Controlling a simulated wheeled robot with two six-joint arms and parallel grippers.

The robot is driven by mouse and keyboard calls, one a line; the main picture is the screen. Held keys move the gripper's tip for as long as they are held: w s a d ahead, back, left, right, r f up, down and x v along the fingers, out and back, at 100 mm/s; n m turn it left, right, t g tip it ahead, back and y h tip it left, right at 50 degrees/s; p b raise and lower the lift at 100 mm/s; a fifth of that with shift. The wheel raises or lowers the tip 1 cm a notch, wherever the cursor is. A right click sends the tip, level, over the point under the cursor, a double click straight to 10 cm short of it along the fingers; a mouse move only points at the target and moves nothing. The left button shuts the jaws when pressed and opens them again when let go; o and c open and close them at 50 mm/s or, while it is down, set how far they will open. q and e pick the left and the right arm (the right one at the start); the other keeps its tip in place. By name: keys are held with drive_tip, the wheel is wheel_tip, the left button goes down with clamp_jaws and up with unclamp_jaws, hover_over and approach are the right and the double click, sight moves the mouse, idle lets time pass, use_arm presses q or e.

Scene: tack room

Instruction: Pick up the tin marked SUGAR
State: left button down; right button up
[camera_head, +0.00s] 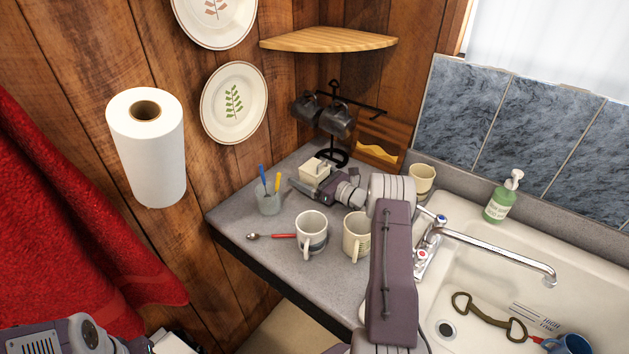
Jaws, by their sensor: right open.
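A small cream tin (315,169) with a raised part on top stands at the back of the grey counter, near the corner. No lettering can be read on it from here, so I cannot confirm that it says SUGAR. My right gripper (304,183) reaches left across the counter, close beside the tin's near side. It is open, and I cannot tell whether a finger touches the tin. The gripper body hides the tin's lower right part. Part of my left arm shows at the bottom left edge, but its fingertips are out of the picture.
A mug rack (333,122) is behind the tin. The sink (480,270) with its tap is right. A wooden shelf (328,40) overhangs the corner.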

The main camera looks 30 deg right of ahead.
sight(310, 163)
drive_tip(key=shift+w+a, duration=0.1)
drive_tip(key=shift+w, duration=0.05)
drive_tip(key=shift+r, duration=0.1)
drive_tip(key=shift+c, duration=0.3)
clamp_jaws()
drive_tip(key=shift+r, duration=0.2)
drive_tip(key=r, duration=0.3)
drive_tip(key=s+r, duration=0.1)
drive_tip(key=shift+d+r+b, duration=0.15)
drive_tip(key=shift+d+b, duration=0.15)
drive_tip(key=shift+b, duration=0.05)
drive_tip(key=s+d+r, duration=0.3)
drive_tip(key=s+r, duration=0.3)
drive_tip(key=s, duration=0.4)
drive_tip(key=shift+r+b, duration=0.15)
drive_tip(key=shift+b, duration=0.3)
